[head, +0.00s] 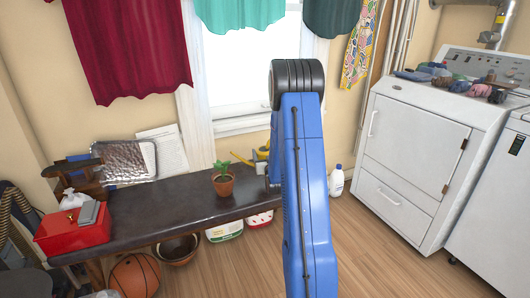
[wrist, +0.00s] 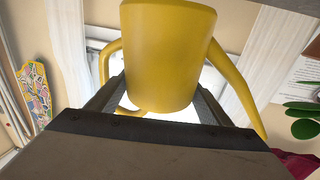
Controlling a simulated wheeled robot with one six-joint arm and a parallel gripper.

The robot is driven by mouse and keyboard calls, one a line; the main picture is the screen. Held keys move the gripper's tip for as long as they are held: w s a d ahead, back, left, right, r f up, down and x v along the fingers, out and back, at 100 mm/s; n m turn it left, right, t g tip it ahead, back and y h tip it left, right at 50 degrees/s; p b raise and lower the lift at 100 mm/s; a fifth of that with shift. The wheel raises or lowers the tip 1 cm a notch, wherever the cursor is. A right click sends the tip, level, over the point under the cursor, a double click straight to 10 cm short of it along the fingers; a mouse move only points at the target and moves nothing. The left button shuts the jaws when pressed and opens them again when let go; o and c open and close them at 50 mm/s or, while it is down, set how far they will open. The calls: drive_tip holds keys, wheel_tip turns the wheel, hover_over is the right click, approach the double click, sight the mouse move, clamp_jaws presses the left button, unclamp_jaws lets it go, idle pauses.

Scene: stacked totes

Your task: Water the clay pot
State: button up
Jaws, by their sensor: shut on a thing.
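The clay pot (head: 223,185) is a small terracotta pot with a green leafy plant, standing upright on the dark bench. Green leaves also show at the right edge of the wrist view (wrist: 304,118). A yellow watering can (wrist: 168,55) fills the upper middle of the wrist view, between the two fingers of my gripper (wrist: 158,92), which is shut on it. In the head view, part of the yellow can (head: 261,154) shows to the right of the pot, apart from it. My blue arm hides the gripper and much of the can there.
The dark bench (head: 160,212) carries a red box (head: 73,228) at its left end and a metallic tray (head: 124,161) at the back. A basketball (head: 135,275) and containers lie below. A white appliance (head: 413,155) stands at the right. The bench is clear around the pot.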

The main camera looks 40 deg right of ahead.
drive_tip(key=shift+w+a+f+n, duration=0.1)
drive_tip(key=shift+a+f+n, duration=0.2)
drive_tip(key=shift+f+n, duration=0.25)
drive_tip(key=shift+w+a+f+n, duration=0.1)
drive_tip(key=shift+a+f+n, duration=0.25)
drive_tip(key=shift+f, duration=0.3)
drive_tip(key=shift+r, duration=0.15)
drive_tip(key=shift+r+n+t, duration=0.4)
drive_tip(key=shift+r+n, duration=0.2)
drive_tip(key=shift+r, duration=0.15)
drive_tip(key=shift+r, duration=0.15)
idle(0.3)
drive_tip(key=shift+r+n, duration=0.7)
drive_tip(key=shift+r, duration=0.1)
drive_tip(key=shift+f, duration=0.1)
idle(0.6)
drive_tip(key=shift+w+a+f+m+g, duration=0.1)
drive_tip(key=shift+f+m+g, duration=0.05)
drive_tip(key=shift+f+m, duration=0.95)
drive_tip(key=shift+s+a+f+m+g, duration=0.15)
drive_tip(key=shift+f+m, duration=0.55)
drive_tip(key=shift+f, duration=0.75)
drive_tip(key=shift+w+a+f+m+g, duration=0.1)
drive_tip(key=shift+w+f+m+g, duration=0.1)
drive_tip(key=shift+f+m, duration=0.9)
drive_tip(key=shift+f, duration=0.1)
